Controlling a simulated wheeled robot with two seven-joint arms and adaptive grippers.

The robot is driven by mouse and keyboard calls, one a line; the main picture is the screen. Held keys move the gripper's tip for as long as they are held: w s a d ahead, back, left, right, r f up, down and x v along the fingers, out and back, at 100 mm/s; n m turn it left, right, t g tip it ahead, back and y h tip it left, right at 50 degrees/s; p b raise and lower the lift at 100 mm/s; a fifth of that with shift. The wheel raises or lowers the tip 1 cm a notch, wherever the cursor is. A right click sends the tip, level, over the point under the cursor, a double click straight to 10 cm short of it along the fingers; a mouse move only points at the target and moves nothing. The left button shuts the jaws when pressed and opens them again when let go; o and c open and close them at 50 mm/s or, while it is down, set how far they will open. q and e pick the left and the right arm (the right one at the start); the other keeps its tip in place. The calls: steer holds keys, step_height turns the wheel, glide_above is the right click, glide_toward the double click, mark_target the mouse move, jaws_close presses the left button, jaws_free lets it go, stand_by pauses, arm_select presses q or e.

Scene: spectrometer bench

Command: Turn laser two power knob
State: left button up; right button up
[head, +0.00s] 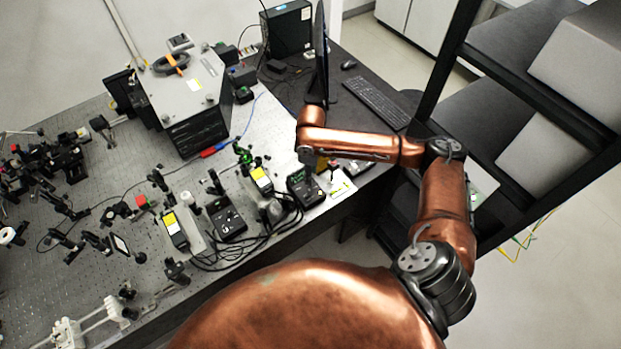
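Two black control boxes stand near the bench's front edge: one at the centre (228,220) and one further right (305,189). Each has small controls on top, too small to make out a single knob. I cannot read which box belongs to laser two. My copper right arm reaches in from the right, and its wrist is above and just behind the right-hand box. My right gripper (327,168) is mostly hidden under the wrist, close to that box. I cannot see its fingers clearly or whether it touches anything. My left gripper is out of view.
Yellow-labelled laser modules (175,230) (262,180) stand beside the boxes, with black cables looping in front. Optical mounts crowd the left of the bench. A large grey instrument (190,95) stands behind. A monitor (320,55) and keyboard (376,102) are behind my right arm; a black rack (540,90) stands right.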

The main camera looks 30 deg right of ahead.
step_height(320, 180, up, 8)
stand_by(0.8)
